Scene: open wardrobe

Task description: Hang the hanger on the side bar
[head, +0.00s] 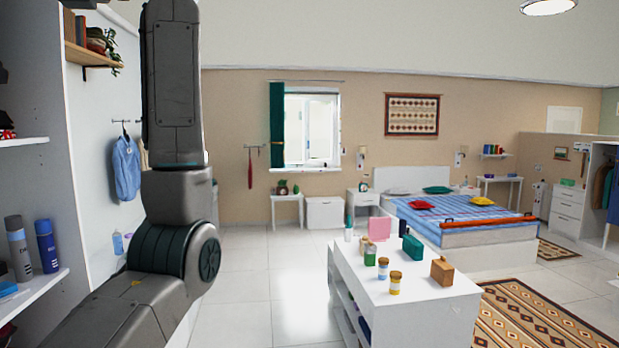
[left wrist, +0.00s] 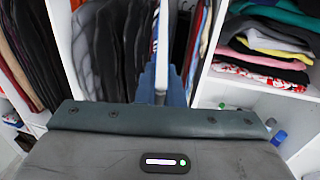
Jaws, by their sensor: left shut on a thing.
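My left gripper (left wrist: 161,88) shows in the left wrist view, in front of the wardrobe. It is shut on a narrow pale upright thing (left wrist: 161,45), seen edge-on with blue beside it. This seems to be the hanger, but its full shape is hidden. Dark clothes (left wrist: 108,45) hang behind it and to its left in the wardrobe. I cannot make out the side bar in either view. In the head view my left arm fills the left part, and its gripper is out of the picture. My right gripper is not in view.
Folded clothes (left wrist: 262,45) lie on a white shelf (left wrist: 255,82) right of the gripper. A white island (head: 425,305) with jars and boxes stands at centre right. Open floor lies between.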

